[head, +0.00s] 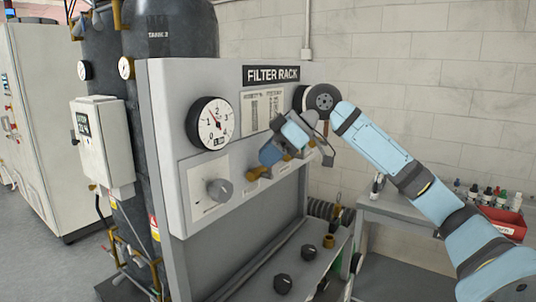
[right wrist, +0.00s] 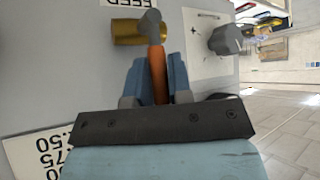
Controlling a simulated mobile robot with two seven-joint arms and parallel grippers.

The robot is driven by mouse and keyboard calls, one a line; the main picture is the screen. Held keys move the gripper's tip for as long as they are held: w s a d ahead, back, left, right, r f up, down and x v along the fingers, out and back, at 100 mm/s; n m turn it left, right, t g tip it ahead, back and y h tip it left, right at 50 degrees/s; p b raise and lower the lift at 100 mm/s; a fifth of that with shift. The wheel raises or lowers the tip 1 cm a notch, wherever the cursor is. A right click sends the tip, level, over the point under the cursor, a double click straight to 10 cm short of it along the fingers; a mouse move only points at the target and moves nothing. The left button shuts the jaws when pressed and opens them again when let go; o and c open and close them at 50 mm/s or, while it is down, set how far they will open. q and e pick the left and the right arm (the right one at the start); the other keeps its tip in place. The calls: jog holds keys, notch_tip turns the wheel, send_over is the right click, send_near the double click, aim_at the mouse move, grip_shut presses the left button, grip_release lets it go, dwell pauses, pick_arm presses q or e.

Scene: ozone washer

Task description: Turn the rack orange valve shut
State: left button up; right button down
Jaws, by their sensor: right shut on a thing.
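The orange valve handle (right wrist: 157,72) sits between the two blue fingers of my right gripper (right wrist: 157,80) in the right wrist view. The fingers are shut on it. The handle joins a grey hub beside a brass fitting (right wrist: 128,28) on the rack panel. In the head view my right gripper (head: 285,143) is at the front of the filter rack (head: 272,74), right of the gauge, and its fingers and wrist hide the handle. My left gripper is not in view.
A pressure gauge (head: 210,123) and a grey knob (head: 219,190) are on the panel left of my right gripper. Black knobs (head: 283,284) are on the lower shelf.

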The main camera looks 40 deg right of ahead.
jog(key=c, duration=1)
grip_release()
jog(key=shift+c, duration=0.2)
jog(key=b+v, duration=0.2)
jog(key=v, duration=1.1)
jog(key=shift+s+r, duration=0.2)
jog(key=shift+r, duration=0.1)
jog(key=shift+d, duration=0.15)
